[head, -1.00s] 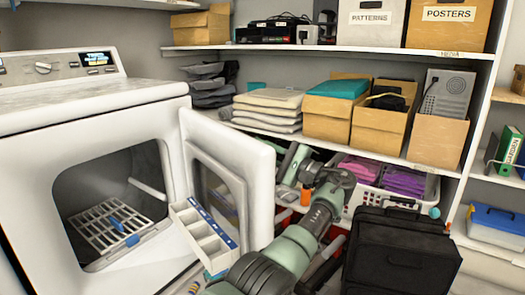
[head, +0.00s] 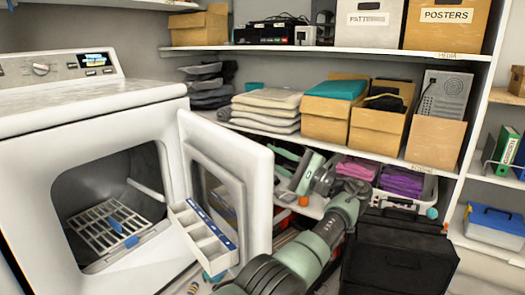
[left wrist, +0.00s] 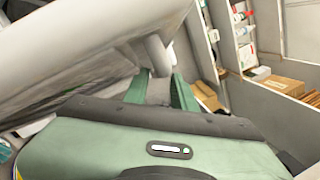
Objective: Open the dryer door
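The white dryer (head: 90,125) stands at the left in the head view. Its door (head: 238,160) stands wide open, swung out to the right, and the dark drum opening shows. My left arm reaches up from the bottom middle, right of the door. My left gripper (head: 287,162) is beyond the door's outer edge, by the lower shelf, partly hidden. In the left wrist view its two green fingers (left wrist: 160,92) are apart with nothing clearly between them. A pale grey panel, probably the door (left wrist: 90,55), is close on their left; contact cannot be told. My right gripper is not in view.
A white rack (head: 105,225) lies in the drum opening, and a divided white tray (head: 203,238) is by the door's inner side. Shelves with boxes (head: 333,115) stand behind. A black case (head: 400,255) is right of my arm.

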